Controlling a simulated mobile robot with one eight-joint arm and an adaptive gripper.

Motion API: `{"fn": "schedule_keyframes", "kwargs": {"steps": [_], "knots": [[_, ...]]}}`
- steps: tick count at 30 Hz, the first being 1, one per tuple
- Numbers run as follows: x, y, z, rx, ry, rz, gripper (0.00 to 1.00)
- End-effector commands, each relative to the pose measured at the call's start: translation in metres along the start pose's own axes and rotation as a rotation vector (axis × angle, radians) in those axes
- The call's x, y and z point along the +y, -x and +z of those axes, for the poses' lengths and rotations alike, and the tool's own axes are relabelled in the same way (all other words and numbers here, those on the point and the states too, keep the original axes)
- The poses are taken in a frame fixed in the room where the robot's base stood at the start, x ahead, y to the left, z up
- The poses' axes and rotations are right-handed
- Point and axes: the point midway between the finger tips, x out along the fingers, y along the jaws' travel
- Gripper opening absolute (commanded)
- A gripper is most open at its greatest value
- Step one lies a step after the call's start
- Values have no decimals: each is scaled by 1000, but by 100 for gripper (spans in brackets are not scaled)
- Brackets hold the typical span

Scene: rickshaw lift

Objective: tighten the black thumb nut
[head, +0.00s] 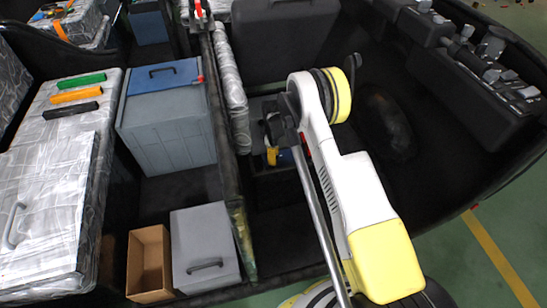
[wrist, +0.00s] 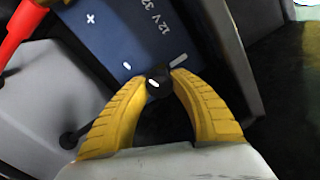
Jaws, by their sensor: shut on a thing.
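The black thumb nut (wrist: 154,77) sits between my fingertips in the wrist view, with a white mark on its top. My gripper (wrist: 157,84) has its two yellow fingers shut on it from both sides. The nut is at the near edge of a blue battery (wrist: 115,28) marked "+" and "12 V", with white dashes beside the fingertips. In the head view, a yellow finger of my gripper (head: 272,156) shows beside the battery (head: 286,158); my arm covers much of this spot and the nut cannot be made out.
A red part (wrist: 22,28) lies at the upper left of the wrist view, near the battery's plus mark. A black rod with a round end (wrist: 70,139) is left of my fingers. A dark partition (head: 222,130) and grey-blue box (head: 168,125) stand left of my arm.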

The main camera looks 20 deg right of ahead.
Motion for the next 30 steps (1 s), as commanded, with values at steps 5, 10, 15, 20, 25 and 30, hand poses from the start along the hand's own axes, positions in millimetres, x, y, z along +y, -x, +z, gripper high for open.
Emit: {"fn": "schedule_keyframes", "kwargs": {"steps": [5,10,15,20,25,30], "knots": [[0,0,0,1,-158,0,0],[1,0,0,1,-320,0,0],[1,0,0,1,-481,0,0],[1,0,0,1,-633,0,0],[2,0,0,1,-794,0,0],[2,0,1,1,-956,0,0]]}}
